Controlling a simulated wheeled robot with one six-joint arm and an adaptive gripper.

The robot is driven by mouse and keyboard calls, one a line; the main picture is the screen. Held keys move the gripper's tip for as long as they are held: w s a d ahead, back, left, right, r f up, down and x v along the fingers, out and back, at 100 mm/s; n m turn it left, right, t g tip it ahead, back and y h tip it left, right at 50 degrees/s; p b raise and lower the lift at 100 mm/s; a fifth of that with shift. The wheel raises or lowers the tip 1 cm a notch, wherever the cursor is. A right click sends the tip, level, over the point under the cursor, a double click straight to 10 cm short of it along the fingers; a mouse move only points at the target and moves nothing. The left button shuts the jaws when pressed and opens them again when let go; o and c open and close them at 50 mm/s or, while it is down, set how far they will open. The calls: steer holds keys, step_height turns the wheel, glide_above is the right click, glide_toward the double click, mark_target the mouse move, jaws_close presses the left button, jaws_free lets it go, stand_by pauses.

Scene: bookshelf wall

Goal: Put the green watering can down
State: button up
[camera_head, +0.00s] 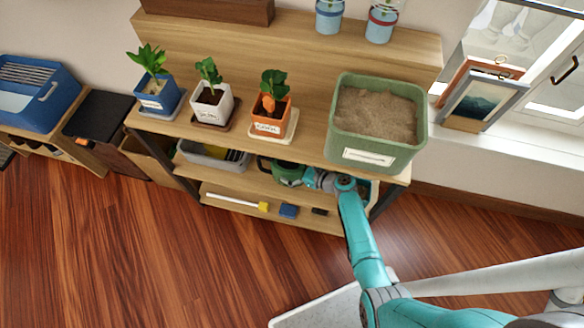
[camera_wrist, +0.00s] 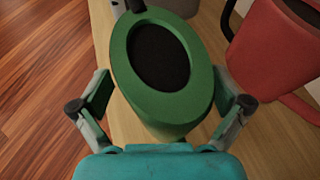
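The green watering can (camera_head: 288,173) is on the middle shelf of the wooden rack, under the top board, which hides part of it. In the wrist view the can (camera_wrist: 168,112) shows its dark oval opening towards the camera. My gripper (camera_wrist: 165,97) has one finger on each side of the can. Narrow gaps show between the fingers and its sides, so it looks open around the can. In the head view my gripper (camera_head: 312,180) reaches in from the right of the can. The can's base is hidden, so its contact with the board is not clear.
A red container (camera_wrist: 268,50) stands close to the right finger. A grey bin (camera_head: 213,156) is left of the can. Potted plants and a green sand-filled planter (camera_head: 375,156) stand on the top board. A sponge (camera_head: 288,211) lies on the lowest shelf.

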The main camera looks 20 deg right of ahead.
mark_target(302, 172)
steer(key=shift+r, duration=0.15)
steer(key=v, duration=0.7)
steer(key=shift+s+d, duration=0.15)
steer(key=shift+s, duration=0.1)
steer(key=s+a+n+h, duration=0.2)
steer(key=s+n, duration=0.2)
steer(key=s, duration=0.4)
steer(key=s+a+r+n+g+h, duration=0.1)
steer(key=s+n+h, duration=0.25)
steer(key=s, duration=0.45)
steer(key=s+a+n+h, duration=0.1)
steer(key=s+a+n, duration=0.1)
steer(key=s+n, duration=0.45)
steer(key=s+r+n+t, duration=0.1)
steer(key=s+r+n, duration=0.3)
steer(key=r, duration=0.5)
steer(key=s+r+n+t+h, duration=0.1)
steer(key=s+r+n, duration=0.4)
steer(key=r, duration=0.5)
steer(key=s+r+n+t, duration=0.2)
steer(key=s+r+n, duration=0.3)
steer(key=r, duration=0.4)
steer(key=shift+s+d+r+n+t, duration=0.2)
steer(key=shift+s+r+n+t, duration=0.1)
steer(key=shift+n, duration=0.1)
